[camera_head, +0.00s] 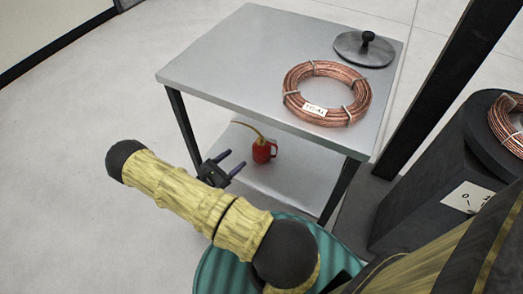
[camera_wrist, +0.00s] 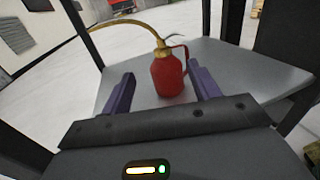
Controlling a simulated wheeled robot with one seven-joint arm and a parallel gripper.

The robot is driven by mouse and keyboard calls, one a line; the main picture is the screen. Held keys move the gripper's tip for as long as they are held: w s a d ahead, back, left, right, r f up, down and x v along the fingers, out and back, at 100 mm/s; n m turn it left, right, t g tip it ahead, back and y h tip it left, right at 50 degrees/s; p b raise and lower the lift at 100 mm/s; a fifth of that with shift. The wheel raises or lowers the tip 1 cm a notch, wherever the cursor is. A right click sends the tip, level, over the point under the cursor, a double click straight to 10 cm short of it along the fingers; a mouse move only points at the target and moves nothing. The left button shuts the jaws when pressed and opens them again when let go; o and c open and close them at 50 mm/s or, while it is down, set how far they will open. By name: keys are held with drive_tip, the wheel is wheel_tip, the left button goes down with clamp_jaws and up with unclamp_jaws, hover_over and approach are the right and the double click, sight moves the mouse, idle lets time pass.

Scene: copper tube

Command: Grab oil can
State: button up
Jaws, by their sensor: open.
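The oil can is red with a brass top, a long curved spout and a side handle. It stands upright on the table's lower shelf; the head view shows the oil can (camera_head: 262,152) under the tabletop. The wrist view shows the oil can (camera_wrist: 168,76) ahead, its base partly between the fingers in the picture. My gripper (camera_head: 233,165) is open and empty, just left of the can in the head view. The fingers of my gripper (camera_wrist: 162,88) show on both sides of the can in the wrist view. I see no contact.
The metal table's top (camera_head: 220,62) lies above the lower shelf (camera_head: 290,185), with dark legs at its corners. A copper coil (camera_head: 328,92) and a grey lid (camera_head: 364,50) rest on top. A dark drum (camera_head: 425,205) stands at right. The floor at left is clear.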

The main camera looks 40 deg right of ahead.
sight(260, 140)
drive_tip(key=d+b, duration=0.1)
drive_tip(key=d, duration=0.6)
drive_tip(key=w+d+b, duration=0.1)
drive_tip(key=d, duration=0.3)
drive_tip(key=shift+f+b, duration=0.15)
drive_tip(key=shift+b, duration=0.2)
drive_tip(key=shift+d, duration=0.35)
drive_tip(key=shift+d, duration=0.3)
drive_tip(key=d, duration=0.1)
drive_tip(key=d+b, duration=0.1)
drive_tip(key=d, duration=0.1)
drive_tip(key=d+b, duration=0.1)
drive_tip(key=shift+w+d+f, duration=0.25)
drive_tip(key=shift+d, duration=0.05)
clamp_jaws()
